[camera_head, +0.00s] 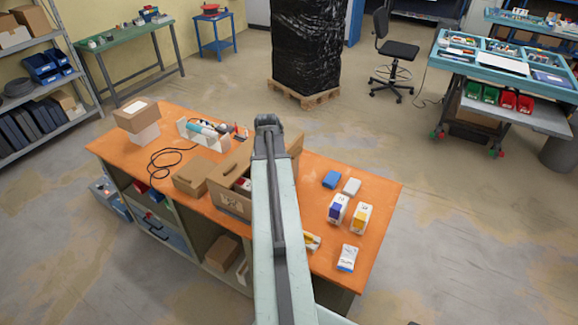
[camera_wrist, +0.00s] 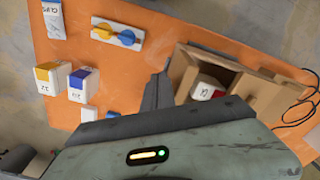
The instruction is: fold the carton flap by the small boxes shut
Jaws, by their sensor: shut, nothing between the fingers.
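The brown carton (camera_head: 230,201) stands on the orange table, partly hidden behind my arm in the head view. In the wrist view the carton (camera_wrist: 214,57) is open, and a white and red item (camera_wrist: 207,92) lies inside. A brown flap (camera_head: 295,146) shows just right of my arm, on the side of the small boxes; its exact tilt is hard to tell. My gripper (camera_head: 268,124) is shut and empty, above the carton. In the wrist view my gripper (camera_wrist: 157,92) covers part of the carton's edge on the small-box side; touching cannot be told.
A smaller brown box (camera_head: 190,178), a black cable (camera_head: 165,163) and stacked boxes (camera_head: 137,116) lie left of the carton.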

